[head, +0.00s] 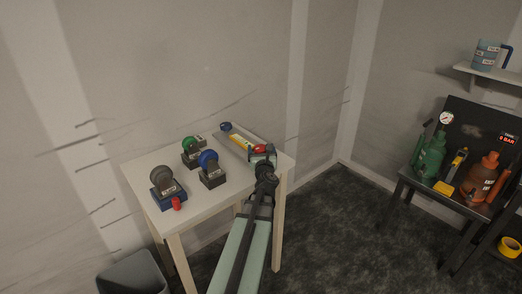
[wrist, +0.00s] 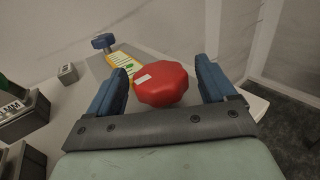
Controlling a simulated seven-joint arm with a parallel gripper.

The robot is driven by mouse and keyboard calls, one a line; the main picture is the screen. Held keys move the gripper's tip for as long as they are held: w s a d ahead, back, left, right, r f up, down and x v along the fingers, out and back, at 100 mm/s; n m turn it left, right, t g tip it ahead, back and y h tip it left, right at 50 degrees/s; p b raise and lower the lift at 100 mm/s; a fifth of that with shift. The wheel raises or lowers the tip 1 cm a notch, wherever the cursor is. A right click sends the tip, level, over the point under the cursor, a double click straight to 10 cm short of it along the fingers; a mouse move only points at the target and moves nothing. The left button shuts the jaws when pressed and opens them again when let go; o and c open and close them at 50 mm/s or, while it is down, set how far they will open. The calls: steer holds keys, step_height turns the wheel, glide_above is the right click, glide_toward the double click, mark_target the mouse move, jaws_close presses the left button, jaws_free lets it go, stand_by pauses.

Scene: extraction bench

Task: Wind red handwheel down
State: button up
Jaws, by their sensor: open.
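The red handwheel (wrist: 160,84) is a faceted knob with a small white mark on its upper left. In the wrist view it sits between the two blue fingers of my gripper (wrist: 163,88), with a gap visible on the right and a narrower one on the left. My gripper is open. In the head view my gripper (head: 264,160) is at the right end of the white table, and the red handwheel (head: 259,148) shows just beyond it, partly hidden by my arm. The handwheel's stem and base are hidden.
The white table (head: 213,207) also bears a blue knob (head: 226,126), a yellow scale (head: 240,142), a green-wheeled block (head: 191,147), a blue-wheeled block (head: 210,165), a grey-wheeled block (head: 163,182) and a small red object (head: 176,203). A grey bin (head: 138,273) stands on the floor at the left.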

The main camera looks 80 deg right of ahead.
steer(key=a, duration=0.4)
steer(key=s+a, duration=0.1)
steer(key=a, duration=0.1)
steer(key=shift+s+a, duration=0.1)
steer(key=shift+a, duration=0.3)
